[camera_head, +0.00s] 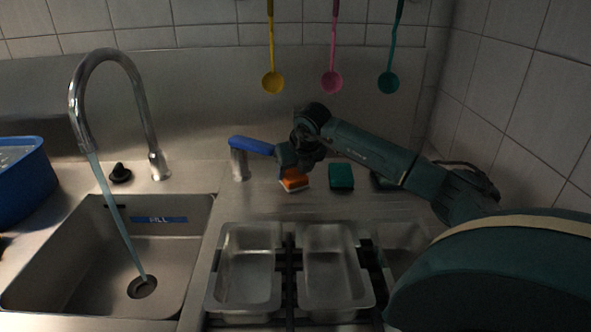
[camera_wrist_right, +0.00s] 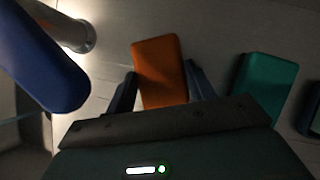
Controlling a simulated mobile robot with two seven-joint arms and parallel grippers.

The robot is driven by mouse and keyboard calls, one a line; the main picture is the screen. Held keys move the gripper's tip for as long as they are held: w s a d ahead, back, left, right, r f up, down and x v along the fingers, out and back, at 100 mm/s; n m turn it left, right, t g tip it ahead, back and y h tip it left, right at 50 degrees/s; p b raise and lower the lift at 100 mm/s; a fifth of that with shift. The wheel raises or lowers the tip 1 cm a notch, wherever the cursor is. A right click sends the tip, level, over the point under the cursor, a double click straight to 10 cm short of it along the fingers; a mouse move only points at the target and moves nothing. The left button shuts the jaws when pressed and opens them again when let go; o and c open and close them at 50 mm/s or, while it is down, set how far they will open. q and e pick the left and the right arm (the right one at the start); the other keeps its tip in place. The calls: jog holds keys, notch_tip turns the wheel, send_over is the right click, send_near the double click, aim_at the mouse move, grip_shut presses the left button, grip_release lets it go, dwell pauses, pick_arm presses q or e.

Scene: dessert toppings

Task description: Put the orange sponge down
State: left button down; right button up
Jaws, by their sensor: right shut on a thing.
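The orange sponge (camera_head: 294,181) is at the back of the steel counter, just below my right gripper (camera_head: 291,168) in the head view. In the right wrist view the orange sponge (camera_wrist_right: 160,72) sits between the two fingers of my right gripper (camera_wrist_right: 160,90), which is shut on it. The sponge is at or very near the counter surface; I cannot tell whether it touches. My left gripper is in neither view.
A blue-handled tap lever (camera_head: 251,145) stands close left of the gripper. A green sponge (camera_head: 341,177) lies to the right, with a darker block beyond it. Two metal trays (camera_head: 248,225) (camera_head: 333,225) sit in front. Water runs into the sink (camera_head: 75,225) at left.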

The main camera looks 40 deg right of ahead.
jog(key=shift+f, duration=0.25)
jog(key=o, duration=0.9)
jog(key=shift+r, duration=0.1)
jog(key=shift+r, duration=0.25)
jog(key=v, duration=1.1)
jog(key=shift+s+a+r, duration=0.1)
jog(key=shift+s+r, duration=0.1)
jog(key=shift+r, duration=0.15)
